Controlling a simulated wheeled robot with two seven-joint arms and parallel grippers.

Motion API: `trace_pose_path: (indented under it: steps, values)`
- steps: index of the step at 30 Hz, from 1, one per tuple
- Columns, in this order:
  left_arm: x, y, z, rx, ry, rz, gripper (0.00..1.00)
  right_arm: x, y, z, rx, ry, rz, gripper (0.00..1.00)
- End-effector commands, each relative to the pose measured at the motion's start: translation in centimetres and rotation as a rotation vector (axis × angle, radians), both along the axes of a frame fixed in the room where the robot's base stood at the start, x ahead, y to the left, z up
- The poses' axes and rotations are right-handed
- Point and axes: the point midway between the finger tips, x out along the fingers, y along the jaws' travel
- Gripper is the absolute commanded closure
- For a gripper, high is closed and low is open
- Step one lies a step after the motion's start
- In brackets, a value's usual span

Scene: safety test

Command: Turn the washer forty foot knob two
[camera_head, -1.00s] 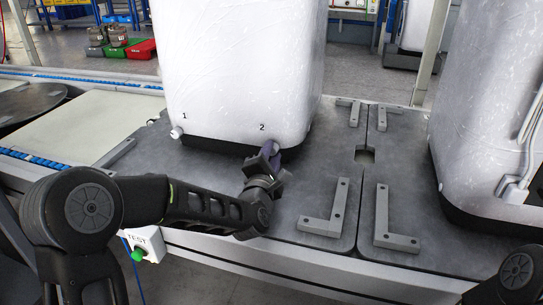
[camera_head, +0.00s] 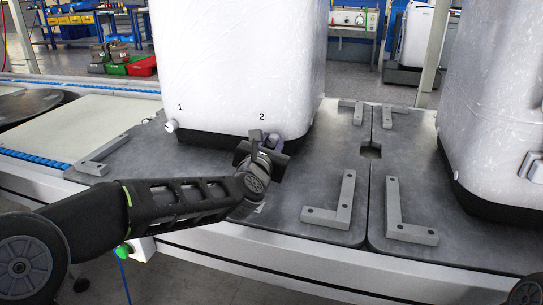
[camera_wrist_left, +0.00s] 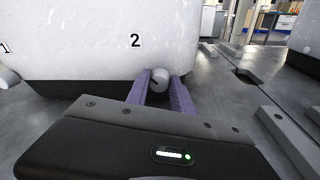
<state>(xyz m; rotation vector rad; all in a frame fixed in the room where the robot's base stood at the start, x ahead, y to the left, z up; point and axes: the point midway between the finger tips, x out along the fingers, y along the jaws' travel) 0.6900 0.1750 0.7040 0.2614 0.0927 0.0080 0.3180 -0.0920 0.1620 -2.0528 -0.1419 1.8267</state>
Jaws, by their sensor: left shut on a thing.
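The washer (camera_head: 235,65) is a white, film-wrapped block with a black base, standing on a grey plate. Two knobs show at its lower front: knob one (camera_head: 171,126) by the printed 1, and knob two below the printed 2. My left gripper (camera_head: 272,142) is at the washer's front edge and hides most of knob two in the head view. In the left wrist view, knob two (camera_wrist_left: 160,78) is a round, pale knob with a dark mark. The purple fingers (camera_wrist_left: 162,92) are shut on it, one on each side. My right gripper is not in view.
A second wrapped white block (camera_head: 495,100) stands on the right plate. Grey L-shaped brackets (camera_head: 335,210) are fixed to the plates near the front edge. A green button (camera_head: 124,250) sits below the bench edge at left.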

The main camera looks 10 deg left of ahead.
Motion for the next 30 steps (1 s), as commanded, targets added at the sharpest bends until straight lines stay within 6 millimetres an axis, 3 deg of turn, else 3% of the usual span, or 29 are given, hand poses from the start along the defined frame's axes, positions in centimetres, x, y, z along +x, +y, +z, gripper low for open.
trace_pose_path:
  steps: [12, 26, 27, 30]
  values:
    - [0.05, 0.09, 0.64, -0.207, 0.003, 0.003, 1.0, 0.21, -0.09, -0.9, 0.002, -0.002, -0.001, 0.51]
    - [0.05, 0.13, 0.89, -0.226, 0.001, 0.004, 1.0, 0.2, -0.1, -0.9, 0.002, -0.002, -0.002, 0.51]
    - [0.05, 0.14, 0.91, -0.225, 0.0, 0.005, 0.71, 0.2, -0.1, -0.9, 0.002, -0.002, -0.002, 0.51]
    - [0.04, 0.13, 0.8, -0.225, 0.002, 0.004, 0.63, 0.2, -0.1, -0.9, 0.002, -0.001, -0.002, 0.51]
